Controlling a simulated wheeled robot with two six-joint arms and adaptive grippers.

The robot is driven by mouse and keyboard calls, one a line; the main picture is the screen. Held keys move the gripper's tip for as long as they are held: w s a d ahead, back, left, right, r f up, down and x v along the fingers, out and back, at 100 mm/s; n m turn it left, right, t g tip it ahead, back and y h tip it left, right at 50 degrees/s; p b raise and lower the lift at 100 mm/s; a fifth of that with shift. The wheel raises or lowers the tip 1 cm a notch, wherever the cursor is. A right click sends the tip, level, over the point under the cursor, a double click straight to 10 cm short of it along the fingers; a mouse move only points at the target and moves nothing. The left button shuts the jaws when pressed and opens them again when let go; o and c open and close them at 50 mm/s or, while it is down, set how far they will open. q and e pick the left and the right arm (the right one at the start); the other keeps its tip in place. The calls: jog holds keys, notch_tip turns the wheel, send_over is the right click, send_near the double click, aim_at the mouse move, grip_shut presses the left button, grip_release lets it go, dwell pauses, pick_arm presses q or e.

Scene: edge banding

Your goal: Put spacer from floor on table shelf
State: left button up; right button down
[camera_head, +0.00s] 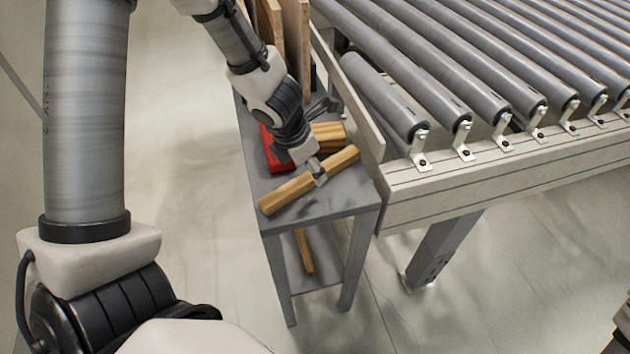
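A long wooden spacer bar (285,195) lies slantwise across the front of the grey table's top (330,203). My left gripper (316,172) reaches down from the top of the picture, with a grey fingertip at the bar's middle. I cannot tell whether its fingers are closed around the bar or only beside it. Shorter wooden pieces (328,136) lie just behind the bar, partly hidden by the gripper. Another wooden piece (304,251) shows low under the table top, at the lower shelf (318,272). My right gripper cannot be made out; only a dark and white part shows at the lower right corner.
A red object (274,152) lies on the table beside the gripper. Upright wooden boards (296,40) stand at the table's back. A roller conveyor (470,95) with a grey frame and leg borders the table on the right. The floor left of the table is clear.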

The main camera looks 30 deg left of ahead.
aim_at(310, 175)
pick_arm(q)
jog(key=b+x, duration=0.1)
jog(key=x, duration=0.2)
jog(key=shift+s+a+f+b, duration=0.1)
jog(key=shift+s+f+b, duration=0.05)
jog(key=shift+f+b, duration=0.15)
jog(key=shift+r, duration=0.15)
pick_arm(e)
notch_tip(310, 175, down, 3)
jog(key=shift+r, duration=0.2)
pick_arm(q)
grip_shut()
